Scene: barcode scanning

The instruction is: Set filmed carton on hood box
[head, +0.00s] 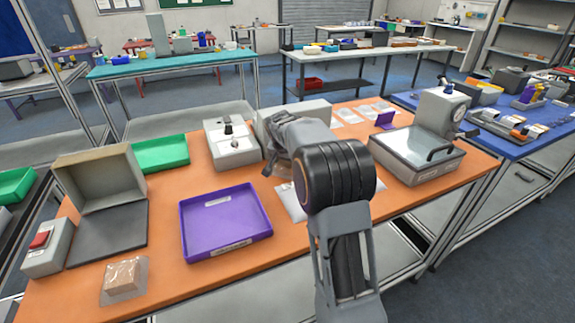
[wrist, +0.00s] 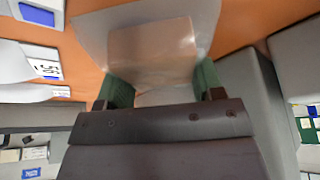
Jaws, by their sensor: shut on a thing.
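In the wrist view, a pale brown carton in clear film (wrist: 152,50) is held between the green fingers of my gripper (wrist: 162,84). The film spreads out past the carton on both sides. In the head view, my arm hides most of the held carton and the fingertips, behind the table's middle. Another brown carton in clear film (head: 123,277) lies at the table's front left. A grey open-fronted hood box (head: 97,178) stands at the left over a dark flat base (head: 110,238). I cannot tell for sure that this is the hood box meant.
A purple tray (head: 226,222) lies left of my arm on the orange table (head: 165,205). A grey box with a red button (head: 45,247), a green tray (head: 160,153), a grey device with a knob (head: 232,148) and a glass-lidded device (head: 415,155) stand around.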

